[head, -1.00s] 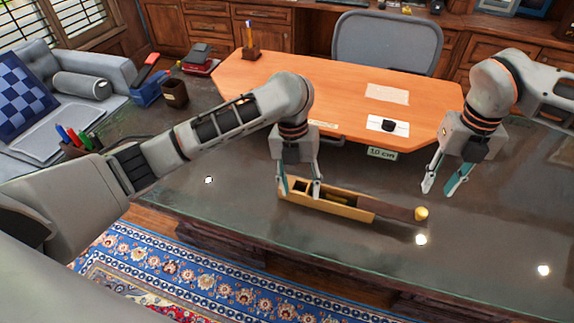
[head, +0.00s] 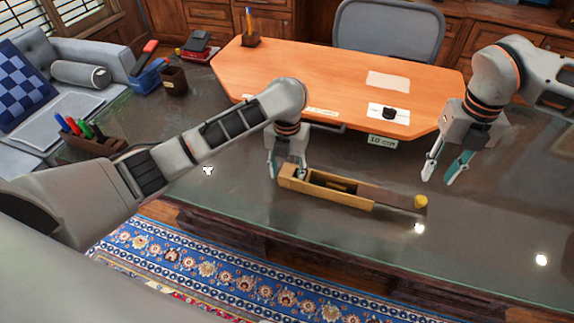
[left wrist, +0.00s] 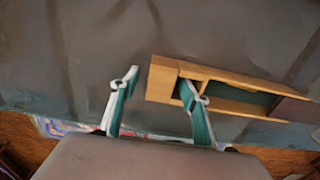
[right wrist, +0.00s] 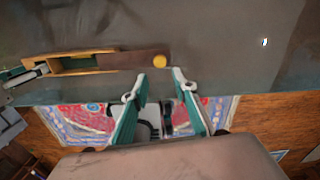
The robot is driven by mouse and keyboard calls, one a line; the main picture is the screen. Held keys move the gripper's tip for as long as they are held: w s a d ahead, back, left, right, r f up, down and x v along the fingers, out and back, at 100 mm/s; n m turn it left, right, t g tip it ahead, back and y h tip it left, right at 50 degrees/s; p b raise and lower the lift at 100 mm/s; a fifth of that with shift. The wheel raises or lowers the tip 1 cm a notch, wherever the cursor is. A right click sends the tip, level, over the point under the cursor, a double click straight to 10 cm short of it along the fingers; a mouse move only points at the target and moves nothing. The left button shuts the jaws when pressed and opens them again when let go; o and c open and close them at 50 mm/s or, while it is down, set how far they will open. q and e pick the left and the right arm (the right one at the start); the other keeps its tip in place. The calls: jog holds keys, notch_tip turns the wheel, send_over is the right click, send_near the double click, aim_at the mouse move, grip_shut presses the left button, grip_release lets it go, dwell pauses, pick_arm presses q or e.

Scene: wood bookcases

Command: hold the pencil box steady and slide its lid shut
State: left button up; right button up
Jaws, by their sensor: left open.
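The pencil box (head: 335,198) is a long pale-wood box on the dark desk. Its dark brown lid (head: 385,196) sticks out past the right end and has a yellow knob (head: 421,202). Much of the box's left part is uncovered. My left gripper (head: 287,174) is open at the left end. In the left wrist view (left wrist: 160,80), one finger is left of the box and the other overlaps its opening; contact is unclear. My right gripper (head: 437,180) is open and empty, above and right of the knob. The right wrist view shows the knob (right wrist: 160,61) beyond the fingertips.
An orange desk section (head: 320,85) lies behind, with a "10 cm" label (head: 383,141) at its edge. A marker holder (head: 95,145) and a dark cup (head: 174,79) stand at left. The glass desk front edge is near the box; desk to its right is clear.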

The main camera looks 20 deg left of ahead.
aim_at(421, 198)
pick_arm(q)
jog(key=shift+f, duration=0.1)
grip_shut()
pick_arm(e)
jog(key=shift+o, duration=1.3)
notch_tip(421, 198, down, 10)
jog(key=m, duration=0.4)
jog(key=shift+r, duration=0.2)
jog(key=shift+a, duration=0.1)
grip_shut()
